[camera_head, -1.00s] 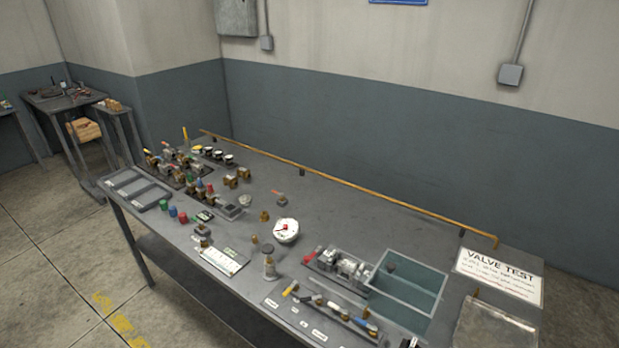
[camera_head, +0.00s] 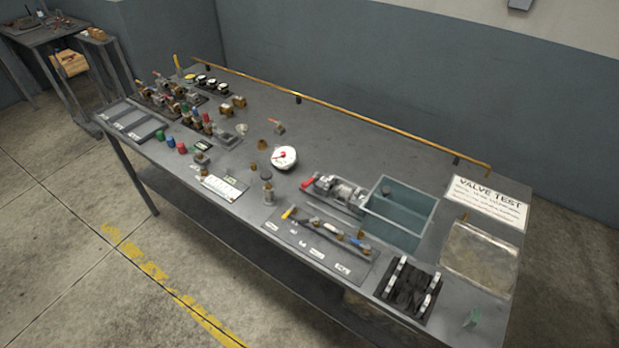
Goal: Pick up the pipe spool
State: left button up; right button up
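Neither of my grippers shows in the head view. I cannot tell for certain which item is the pipe spool. A long, thin pipe-like piece (camera_head: 333,232) with brass parts and a yellow end lies on a labelled dark board near the bench's front edge. Small brass fittings (camera_head: 239,101) stand farther back on the bench. A metal vise-like fixture (camera_head: 341,191) with a red part sits behind the board.
The grey bench (camera_head: 330,148) has a brass rail (camera_head: 350,119) along its back. A teal open bin (camera_head: 421,218), a shallow metal tray (camera_head: 478,258), a black rack (camera_head: 409,287) and a round white gauge (camera_head: 283,157) stand on it. Floor in front is clear.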

aim_at(342, 192)
jog(key=i+j+z, duration=0.15)
jog(key=j, duration=0.2)
jog(key=i+j+z, duration=0.15)
jog(key=j, duration=0.15)
jog(key=i+j+z, duration=0.15)
jog(key=j, duration=0.25)
jog(key=i+j+z, duration=0.15)
jog(key=j, duration=0.2)
